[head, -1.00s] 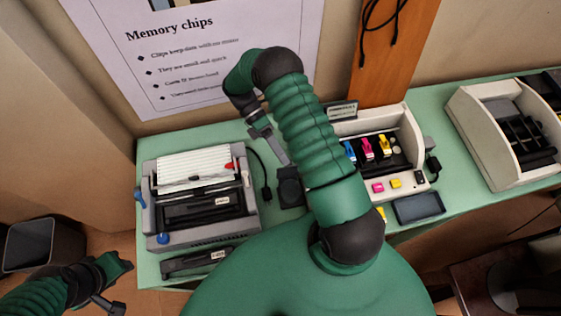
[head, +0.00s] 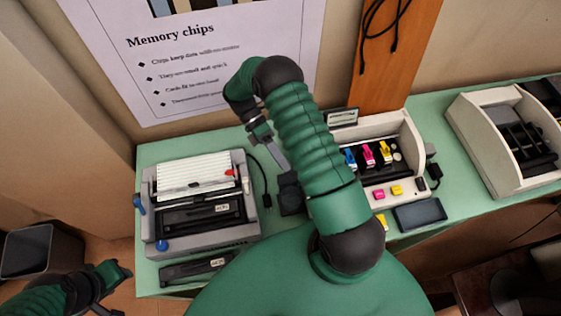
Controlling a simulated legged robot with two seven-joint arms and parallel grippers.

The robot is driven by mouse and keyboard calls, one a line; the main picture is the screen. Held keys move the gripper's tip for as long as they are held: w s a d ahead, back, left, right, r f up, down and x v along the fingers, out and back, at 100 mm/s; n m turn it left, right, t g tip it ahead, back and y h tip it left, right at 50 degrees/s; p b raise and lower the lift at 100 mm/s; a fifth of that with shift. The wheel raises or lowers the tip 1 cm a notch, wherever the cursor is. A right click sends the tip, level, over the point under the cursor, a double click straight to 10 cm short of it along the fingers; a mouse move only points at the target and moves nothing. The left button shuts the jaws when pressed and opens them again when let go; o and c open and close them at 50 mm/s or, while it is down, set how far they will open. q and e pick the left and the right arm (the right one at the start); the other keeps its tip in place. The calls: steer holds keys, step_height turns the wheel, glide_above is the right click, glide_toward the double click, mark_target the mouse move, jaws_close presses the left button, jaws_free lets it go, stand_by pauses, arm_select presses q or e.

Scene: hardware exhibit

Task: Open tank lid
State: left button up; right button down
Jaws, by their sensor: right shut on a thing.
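My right arm reaches up over the middle of the bench and bends down to the left. My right gripper (head: 272,148) is shut, with its fingers pointing down at the dark tank (head: 290,190) just left of the ink printer (head: 408,140). It seems to be shut on the tank's lid, but the contact is small and partly hidden by my own arm. Blue, magenta and yellow caps show inside the printer. My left gripper (head: 115,282) is low at the left, off the bench, and its jaw opening is unclear.
A grey printer (head: 245,225) with white paper stands at the bench's left. A dark cartridge (head: 195,268) lies in front of it. A dark tray (head: 419,215) lies before the ink printer. A cream machine (head: 490,165) stands right. A bin (head: 42,250) is on the floor left.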

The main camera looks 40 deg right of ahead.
steer(key=shift+f, duration=0.75)
steer(key=c, duration=1.6)
jaws_free()
steer(key=shift+o, duration=0.2)
steer(key=shift+w+d, duration=0.25)
steer(key=shift+w, duration=0.1)
steer(key=shift+s+r, duration=0.1)
steer(key=shift+s, duration=0.05)
steer(key=shift+a, duration=0.1)
